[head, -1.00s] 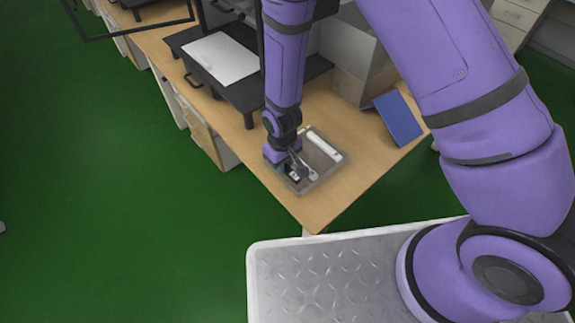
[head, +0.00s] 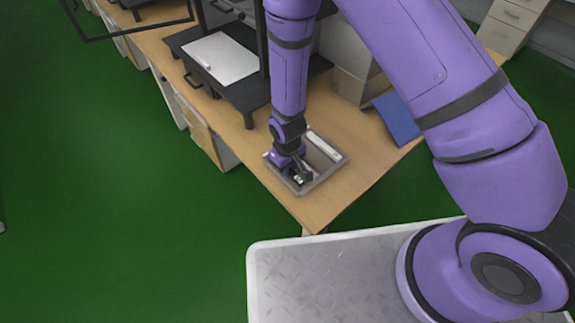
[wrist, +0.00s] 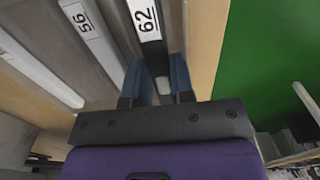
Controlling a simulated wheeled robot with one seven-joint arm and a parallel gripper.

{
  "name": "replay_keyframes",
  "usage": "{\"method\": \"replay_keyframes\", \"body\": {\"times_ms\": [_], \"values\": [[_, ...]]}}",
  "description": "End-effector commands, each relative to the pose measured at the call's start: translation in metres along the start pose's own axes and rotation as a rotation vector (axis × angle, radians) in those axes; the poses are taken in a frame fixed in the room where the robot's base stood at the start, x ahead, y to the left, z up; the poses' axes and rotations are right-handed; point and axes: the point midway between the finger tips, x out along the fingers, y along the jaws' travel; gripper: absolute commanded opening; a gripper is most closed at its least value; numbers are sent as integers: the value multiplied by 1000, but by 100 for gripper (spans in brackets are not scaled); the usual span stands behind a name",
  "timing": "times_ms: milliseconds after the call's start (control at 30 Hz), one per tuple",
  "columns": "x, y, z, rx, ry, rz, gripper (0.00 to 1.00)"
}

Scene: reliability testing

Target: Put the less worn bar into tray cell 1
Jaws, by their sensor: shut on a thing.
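My gripper (head: 300,178) is low over the front left part of the grey tray (head: 341,163). In the wrist view my gripper (wrist: 160,82) has its blue fingers closed on a bar labelled 62 (wrist: 154,50), which has a white label end and a dark middle. A white bar labelled 56 (wrist: 97,42) lies apart to its left. A further white bar (wrist: 42,70) lies farther left. A white bar (head: 322,146) shows in the tray's right part in the head view. I cannot tell which bar is less worn or read any cell number.
The tray stands near the corner of the wooden table (head: 325,212). A black stand (head: 245,92) with a white sheet (head: 220,58) is behind. Green floor (head: 120,230) lies open to the left.

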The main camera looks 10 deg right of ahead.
Motion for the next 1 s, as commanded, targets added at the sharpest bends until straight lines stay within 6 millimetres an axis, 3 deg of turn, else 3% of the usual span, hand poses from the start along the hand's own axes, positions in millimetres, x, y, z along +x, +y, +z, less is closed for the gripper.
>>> {"method": "replay_keyframes", "body": {"times_ms": [400, 433, 500, 533, 833, 1000], "values": [[8, 0, 0, 0, 0, 0, 0], [8, 0, 0, 0, 0, 0, 29], [8, 0, 0, 0, 0, 0, 45], [8, 0, 0, 0, 0, 0, 48], [7, 0, 0, 0, 0, 0, 48], [-6, 0, -1, 0, 2, 0, 48]]}}
